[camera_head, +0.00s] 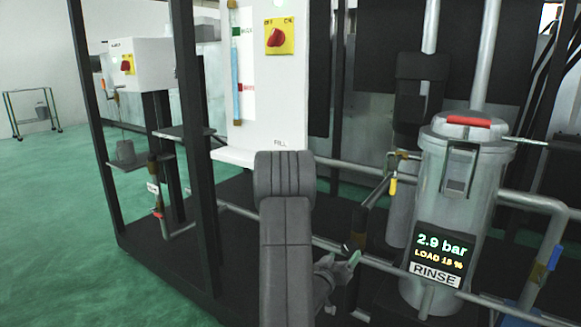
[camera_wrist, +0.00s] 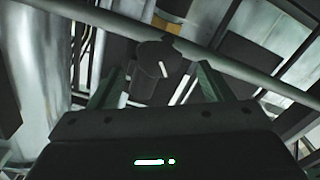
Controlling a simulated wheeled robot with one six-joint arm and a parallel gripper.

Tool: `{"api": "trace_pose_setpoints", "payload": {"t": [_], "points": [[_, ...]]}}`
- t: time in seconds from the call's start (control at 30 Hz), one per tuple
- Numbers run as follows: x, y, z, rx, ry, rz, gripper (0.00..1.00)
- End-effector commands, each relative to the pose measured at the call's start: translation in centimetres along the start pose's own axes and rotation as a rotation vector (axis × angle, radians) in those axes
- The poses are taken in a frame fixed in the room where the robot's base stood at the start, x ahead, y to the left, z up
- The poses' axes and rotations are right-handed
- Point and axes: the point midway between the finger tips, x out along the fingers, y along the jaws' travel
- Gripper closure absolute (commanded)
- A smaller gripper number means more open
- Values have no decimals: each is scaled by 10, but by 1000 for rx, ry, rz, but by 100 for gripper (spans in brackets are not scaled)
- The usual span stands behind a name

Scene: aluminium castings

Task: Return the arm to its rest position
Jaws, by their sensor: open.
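My arm (camera_head: 285,235) stretches forward over the skid's lower pipework, and its upper part blocks some of the panel behind. My gripper (camera_head: 345,266) is low, just left of the grey filter vessel (camera_head: 455,200), close to the horizontal pipe. In the wrist view my gripper (camera_wrist: 156,82) is open, its two fingers spread apart. A dark round knob with a white mark (camera_wrist: 154,68) shows beyond and between the fingers. I cannot tell how far it is from them. Nothing is seen held.
A display (camera_head: 439,255) on the vessel reads 2.9 bar, LOAD 18 %, RINSE. A white panel (camera_head: 262,95) carries a red rotary switch on yellow (camera_head: 280,37). Dark uprights (camera_head: 198,150) and pipes (camera_head: 340,168) crowd the arm. The green floor (camera_head: 60,220) at left is open.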

Motion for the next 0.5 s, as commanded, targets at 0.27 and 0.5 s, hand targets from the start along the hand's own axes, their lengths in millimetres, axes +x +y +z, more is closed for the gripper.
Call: {"api": "trace_pose_setpoints", "payload": {"t": [0.27, 0.5], "points": [[57, 1, 2, 3, 0, 4, 27], [55, 0, 1, 197, -1, 0, 27]]}}
